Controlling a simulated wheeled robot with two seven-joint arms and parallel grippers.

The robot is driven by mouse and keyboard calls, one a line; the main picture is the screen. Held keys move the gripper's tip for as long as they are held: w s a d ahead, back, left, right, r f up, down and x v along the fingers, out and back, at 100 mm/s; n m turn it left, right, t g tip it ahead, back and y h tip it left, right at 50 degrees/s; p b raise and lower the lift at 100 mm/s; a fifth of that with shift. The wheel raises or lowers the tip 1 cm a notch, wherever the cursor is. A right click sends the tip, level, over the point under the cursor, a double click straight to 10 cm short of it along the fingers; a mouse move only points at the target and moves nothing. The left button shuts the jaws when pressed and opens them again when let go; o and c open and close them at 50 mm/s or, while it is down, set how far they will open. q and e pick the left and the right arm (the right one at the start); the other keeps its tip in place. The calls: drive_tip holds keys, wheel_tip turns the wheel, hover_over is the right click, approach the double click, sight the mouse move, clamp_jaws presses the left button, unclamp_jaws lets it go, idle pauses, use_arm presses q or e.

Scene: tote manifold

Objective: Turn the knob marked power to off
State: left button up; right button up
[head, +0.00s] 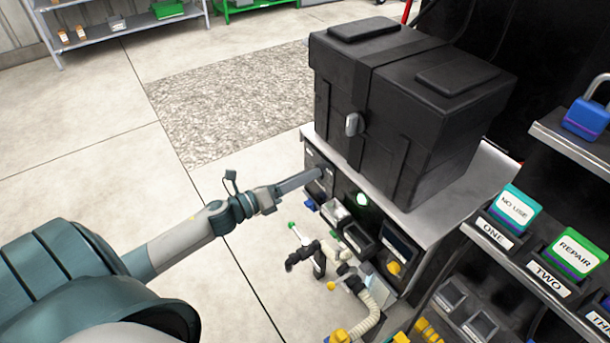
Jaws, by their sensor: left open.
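My left gripper (318,174) reaches in from the left, its fingertips at the front panel (317,160) of the cabinet under the black case. The jaws are open, seen nearly edge-on. Any knob at the fingertips is small and partly covered by them, and I cannot tell whether they touch it. No power or off marking is legible. A glowing pale green light or button (362,199) sits to the right on the same front. My right gripper is not in view.
A large black case (405,100) stands on the cabinet's grey top (465,185). Below the panel are small bins, a black fitting (305,258) and a pale hose (368,312). A labelled rack (490,235) and a blue padlock (586,118) are at right. Open floor lies left.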

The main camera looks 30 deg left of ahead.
use_arm(q)
drive_tip(key=shift+w+d, duration=0.15)
drive_tip(key=shift+w, duration=0.15)
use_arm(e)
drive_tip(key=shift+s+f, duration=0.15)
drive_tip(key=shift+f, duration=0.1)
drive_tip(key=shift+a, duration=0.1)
use_arm(q)
drive_tip(key=c, duration=1.1)
drive_tip(key=shift+o, duration=0.2)
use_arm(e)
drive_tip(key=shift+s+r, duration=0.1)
